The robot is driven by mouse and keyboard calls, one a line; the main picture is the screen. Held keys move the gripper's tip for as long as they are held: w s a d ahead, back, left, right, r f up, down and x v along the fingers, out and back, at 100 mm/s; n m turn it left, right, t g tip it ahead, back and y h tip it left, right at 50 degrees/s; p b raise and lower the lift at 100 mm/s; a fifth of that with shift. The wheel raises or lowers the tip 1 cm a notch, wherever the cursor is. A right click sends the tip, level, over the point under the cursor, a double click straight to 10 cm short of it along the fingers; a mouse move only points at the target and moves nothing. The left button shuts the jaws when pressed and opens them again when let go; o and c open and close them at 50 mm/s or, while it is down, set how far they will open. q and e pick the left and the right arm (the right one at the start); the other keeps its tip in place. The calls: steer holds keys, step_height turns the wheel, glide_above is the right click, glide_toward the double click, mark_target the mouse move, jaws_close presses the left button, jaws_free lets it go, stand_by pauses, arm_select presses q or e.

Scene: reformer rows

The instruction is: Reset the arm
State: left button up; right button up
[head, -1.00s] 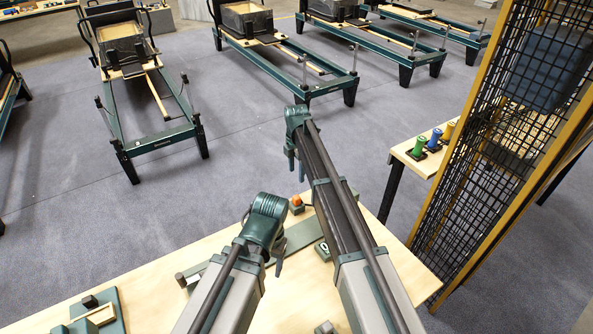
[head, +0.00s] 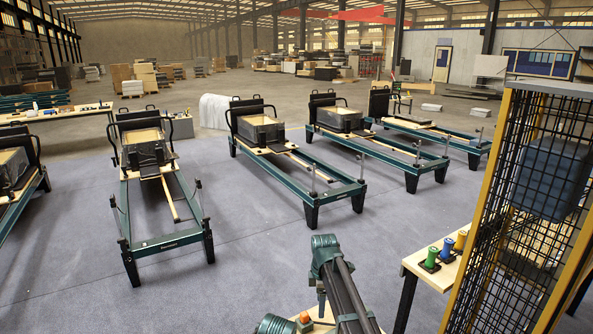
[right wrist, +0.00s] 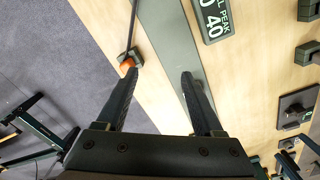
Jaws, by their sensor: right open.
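My right arm (head: 340,290) rises from the bottom of the head view, and its gripper (head: 322,303) points down over the wooden bench. In the right wrist view the right gripper (right wrist: 159,78) is open, with nothing between its fingers. A grey-green strip (right wrist: 175,60) on the bench lies below and beyond the fingers. Of my left arm, only the top of a teal wrist part (head: 275,325) shows at the bottom edge of the head view; its fingers are out of frame.
An orange knob (right wrist: 127,65) on a dark block appears near the left fingertip. A label plate (right wrist: 214,18) lies on the bench (right wrist: 255,60). A yellow-framed mesh panel (head: 500,230) and a side table with coloured spools (head: 431,258) stand right. Reformers (head: 290,165) stand beyond on grey flooring.

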steer(key=s+d+m, duration=0.5)
steer(key=s+m, duration=0.4)
steer(key=s, duration=0.3)
steer(key=s+d+m, duration=0.4)
steer(key=s+m, duration=0.5)
steer(key=s, duration=0.3)
steer(key=s+a+n+h, duration=0.1)
steer(key=s+a+n, duration=0.3)
steer(key=a, duration=0.6)
steer(key=shift+s+a, duration=0.4)
steer(key=shift+s, duration=0.05)
